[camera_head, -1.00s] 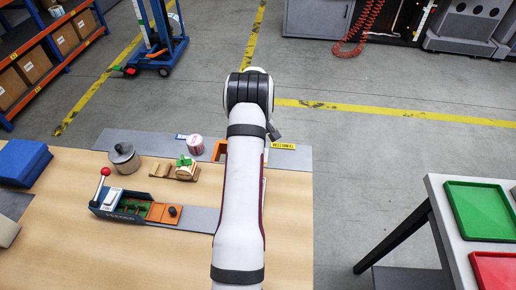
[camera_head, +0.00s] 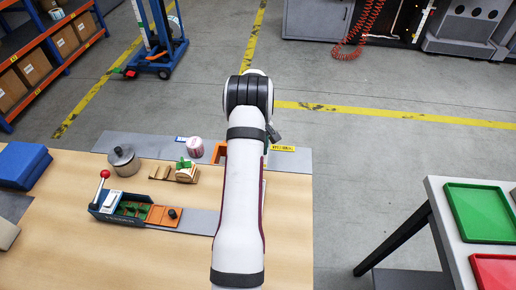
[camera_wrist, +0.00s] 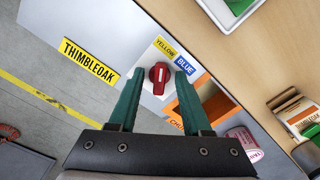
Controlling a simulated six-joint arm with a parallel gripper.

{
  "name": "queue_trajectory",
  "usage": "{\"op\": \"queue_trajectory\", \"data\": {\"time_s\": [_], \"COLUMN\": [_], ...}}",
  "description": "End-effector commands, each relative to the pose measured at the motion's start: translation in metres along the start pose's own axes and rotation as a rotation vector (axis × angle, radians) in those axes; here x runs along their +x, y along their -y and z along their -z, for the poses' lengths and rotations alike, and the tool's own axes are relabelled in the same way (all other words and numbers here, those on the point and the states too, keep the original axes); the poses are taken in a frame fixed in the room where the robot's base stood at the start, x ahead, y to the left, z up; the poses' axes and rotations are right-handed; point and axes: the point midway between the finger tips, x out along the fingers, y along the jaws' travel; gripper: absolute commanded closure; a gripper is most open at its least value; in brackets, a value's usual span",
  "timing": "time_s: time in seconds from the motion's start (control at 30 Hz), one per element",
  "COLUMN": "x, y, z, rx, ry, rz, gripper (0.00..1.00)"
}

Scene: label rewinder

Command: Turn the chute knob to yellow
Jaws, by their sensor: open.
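The red knob (camera_wrist: 158,80) sits on a white plate in the wrist view, with a short white mark on its face. A yellow label reading YELLOW (camera_wrist: 165,47) lies just above it, and a blue label reading BLUE (camera_wrist: 185,66) to its upper right. I cannot tell surely which label the mark points to. My gripper (camera_wrist: 159,74) is open, one green finger on each side of the knob. Contact with the knob is not clear. The orange chute (camera_wrist: 216,108) is partly hidden behind the right finger. In the head view my arm hides the knob and gripper.
A yellow THIMBLEOAK sign (camera_wrist: 88,62) lies left of the knob. A pink-white roll (camera_head: 195,145), a grey pot (camera_head: 123,160) and a red-balled lever box (camera_head: 118,207) stand on the table to the left. Green and red trays (camera_head: 480,212) sit on the right table.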

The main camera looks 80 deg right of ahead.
Motion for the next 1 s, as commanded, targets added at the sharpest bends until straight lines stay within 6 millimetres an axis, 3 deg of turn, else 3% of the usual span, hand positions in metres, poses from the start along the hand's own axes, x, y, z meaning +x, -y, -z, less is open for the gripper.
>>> {"op": "queue_trajectory", "data": {"time_s": [0.17,0.4,0.6,0.73,1.0], "x": [-0.022,-0.097,-0.143,-0.156,-0.158], "y": [0.0,-0.001,0.0,0.0,0.0], "z": [0.001,0.001,0.0,0.0,0.0], "rx": [0.001,0.001,0.0,0.0,0.0], "ry": [-0.003,-0.005,-0.002,0.0,0.0], "rz": [-0.002,-0.003,-0.001,-0.001,0.0], "gripper": [0.51,0.51,0.51,0.51,0.51]}}
